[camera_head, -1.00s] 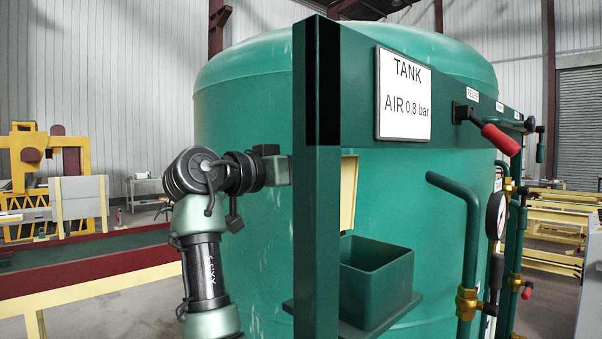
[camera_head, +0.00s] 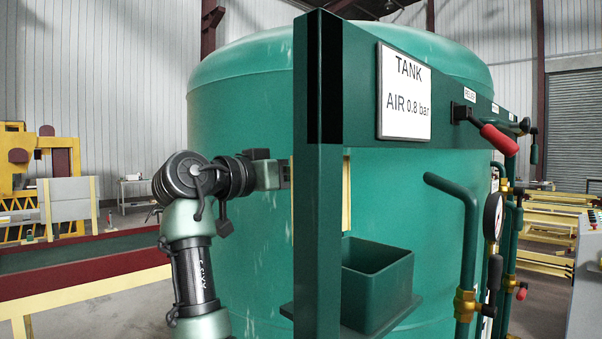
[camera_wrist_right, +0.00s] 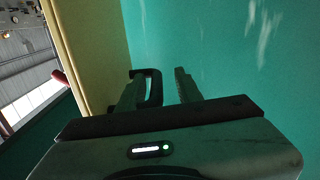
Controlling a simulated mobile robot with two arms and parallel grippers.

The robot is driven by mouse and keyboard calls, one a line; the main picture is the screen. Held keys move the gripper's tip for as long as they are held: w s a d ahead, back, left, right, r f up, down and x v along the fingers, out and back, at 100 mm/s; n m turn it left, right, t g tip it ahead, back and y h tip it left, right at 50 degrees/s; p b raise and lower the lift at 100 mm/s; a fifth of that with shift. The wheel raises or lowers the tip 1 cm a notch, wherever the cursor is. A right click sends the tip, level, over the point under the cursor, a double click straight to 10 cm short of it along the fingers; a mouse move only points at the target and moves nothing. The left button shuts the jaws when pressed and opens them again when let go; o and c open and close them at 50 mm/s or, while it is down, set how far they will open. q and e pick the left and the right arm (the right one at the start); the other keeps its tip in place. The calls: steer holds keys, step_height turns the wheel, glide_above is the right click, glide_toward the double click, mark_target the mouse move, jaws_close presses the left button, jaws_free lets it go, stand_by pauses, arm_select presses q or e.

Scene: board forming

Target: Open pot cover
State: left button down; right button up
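The green square pot (camera_head: 377,288) stands on a small shelf against the tank, its top open. A pale yellow panel (camera_head: 346,195), which looks like its cover, stands upright at its left, partly behind the post. The panel (camera_wrist_right: 88,45) fills the upper left of the right wrist view, with a dark loop handle (camera_wrist_right: 155,88) beside it. My right gripper (camera_wrist_right: 158,92) has its fingers apart, with the handle near the left finger and a gap to the right one. Contact is unclear. One arm of mine reaches from lower left to the panel; the post hides its tip. I cannot make out the left gripper.
A dark green post (camera_head: 317,200) stands in front of the panel and joins a beam with a sign (camera_head: 404,93). The large green tank (camera_head: 240,110) is close behind. A red-handled lever (camera_head: 498,139), pipes and a gauge (camera_head: 492,215) are at right.

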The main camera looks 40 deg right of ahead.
steer(key=a+b, duration=0.3)
steer(key=a, duration=0.4)
steer(key=shift+s+a, duration=0.3)
steer(key=shift+a, duration=0.05)
